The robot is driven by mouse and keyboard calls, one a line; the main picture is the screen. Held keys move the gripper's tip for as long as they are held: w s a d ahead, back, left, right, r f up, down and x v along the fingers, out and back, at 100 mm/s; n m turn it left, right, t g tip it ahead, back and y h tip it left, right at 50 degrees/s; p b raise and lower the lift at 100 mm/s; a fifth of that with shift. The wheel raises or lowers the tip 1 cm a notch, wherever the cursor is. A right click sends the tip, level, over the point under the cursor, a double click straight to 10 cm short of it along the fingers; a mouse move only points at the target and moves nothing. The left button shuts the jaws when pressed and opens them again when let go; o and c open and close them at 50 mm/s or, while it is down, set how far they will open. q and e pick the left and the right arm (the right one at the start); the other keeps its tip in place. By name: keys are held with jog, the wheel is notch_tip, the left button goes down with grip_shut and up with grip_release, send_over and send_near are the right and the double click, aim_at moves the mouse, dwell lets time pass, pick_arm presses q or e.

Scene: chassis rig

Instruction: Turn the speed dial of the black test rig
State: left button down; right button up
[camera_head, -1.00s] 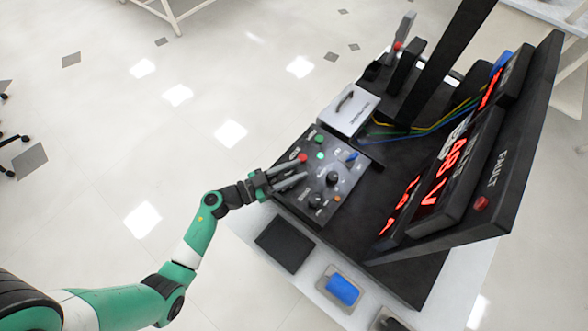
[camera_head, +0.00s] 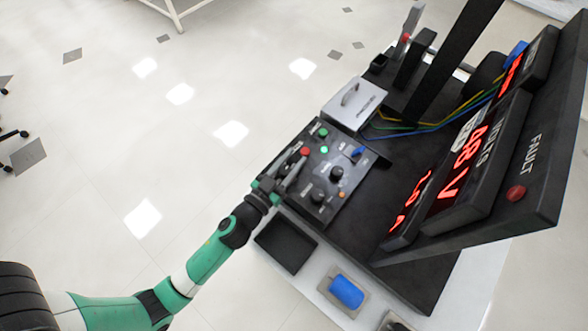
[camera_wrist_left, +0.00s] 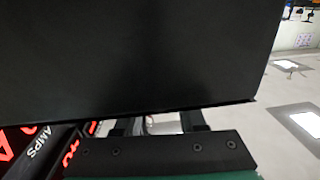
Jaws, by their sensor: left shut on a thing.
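The black test rig (camera_head: 395,215) stands on a light table, with a tilted control panel (camera_head: 352,199) of knobs and buttons. Two black knobs (camera_head: 337,174) sit on the panel's right and lower part; I cannot tell which is the speed dial. My left gripper (camera_head: 300,162) reaches over the panel's left edge, its grey fingers close together beside a red button (camera_head: 304,151), left of the knobs. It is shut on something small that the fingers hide. In the left wrist view a black surface fills most of the picture above the fingers (camera_wrist_left: 157,123). My right gripper is not in view.
A silver box with a handle (camera_head: 354,104) stands behind the panel. A black tray (camera_head: 286,243) and a blue item (camera_head: 346,291) lie in front. Open floor spreads left.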

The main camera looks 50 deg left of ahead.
pick_arm(q)
jog(key=n+y+b, duration=0.1)
jog(key=b, duration=0.2)
jog(key=f+n+g+y+b, duration=0.1)
jog(key=y+b, duration=0.1)
jog(key=b, duration=0.1)
jog(key=shift+a+n+y, duration=0.2)
jog(key=shift+n+y, duration=0.1)
jog(key=shift+a+r+n+y+b, duration=0.15)
jog(key=shift+n+y+b, duration=0.15)
jog(key=shift+y+b, duration=0.15)
jog(key=shift+s+r+n+g+y, duration=0.1)
jog(key=shift+r+n+g+y, duration=0.15)
jog(key=shift+g+y, duration=0.2)
jog(key=shift+a+n+g+y+p, duration=0.15)
jog(key=shift+n+g+y+p, duration=0.2)
jog(key=shift+p, duration=0.2)
jog(key=shift+s+a+n+g+y+p, duration=0.15)
jog(key=shift+n+g+y+p, duration=0.15)
jog(key=shift+n+y+p, duration=0.3)
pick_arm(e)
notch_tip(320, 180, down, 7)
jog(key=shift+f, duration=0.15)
pick_arm(q)
jog(key=c, duration=0.5)
grip_release()
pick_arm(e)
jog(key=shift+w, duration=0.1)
